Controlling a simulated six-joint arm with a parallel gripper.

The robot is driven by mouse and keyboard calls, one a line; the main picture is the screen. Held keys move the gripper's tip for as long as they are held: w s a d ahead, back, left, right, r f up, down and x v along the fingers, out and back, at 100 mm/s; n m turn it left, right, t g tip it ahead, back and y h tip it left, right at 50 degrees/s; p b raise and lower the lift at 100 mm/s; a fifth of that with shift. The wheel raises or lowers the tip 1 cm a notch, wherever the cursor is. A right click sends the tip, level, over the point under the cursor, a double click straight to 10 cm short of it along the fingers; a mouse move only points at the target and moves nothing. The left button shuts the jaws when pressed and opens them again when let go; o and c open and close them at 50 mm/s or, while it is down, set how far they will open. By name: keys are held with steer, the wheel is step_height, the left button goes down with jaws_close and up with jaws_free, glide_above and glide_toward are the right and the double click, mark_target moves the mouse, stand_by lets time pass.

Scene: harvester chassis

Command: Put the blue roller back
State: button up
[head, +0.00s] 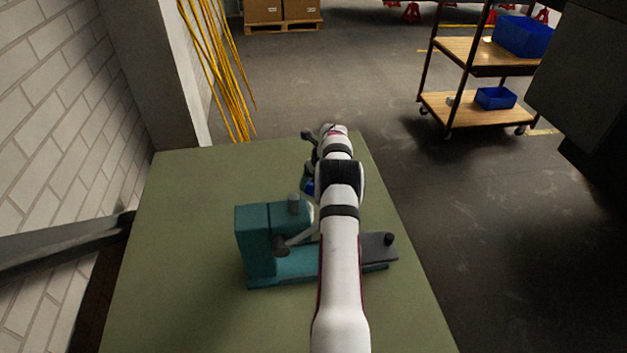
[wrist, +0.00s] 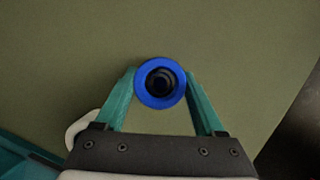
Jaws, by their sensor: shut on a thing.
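The blue roller (wrist: 160,83) is a blue ring with a dark round centre, seen end-on in the wrist view. My gripper (wrist: 160,88) is shut on it, one teal finger on each side. Green tabletop shows around and beyond it; its height above the table is hard to tell. In the head view only a bit of blue (head: 309,187) shows at the left of my arm, which hides most of the gripper. A teal bench device (head: 256,247) with a grey lever and post stands nearer the camera, apart from the roller.
The green table (head: 185,200) is clear left of and behind the device. A grey plate with a black knob (head: 389,239) extends at the device's right, near the table's right edge. A wall stands at the left. A shelf cart with blue bins (head: 496,98) is far off.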

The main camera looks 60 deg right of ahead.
steer(key=o, duration=1.6)
steer(key=shift+f, duration=0.1)
steer(key=v, duration=1.2)
steer(key=shift+s, duration=0.1)
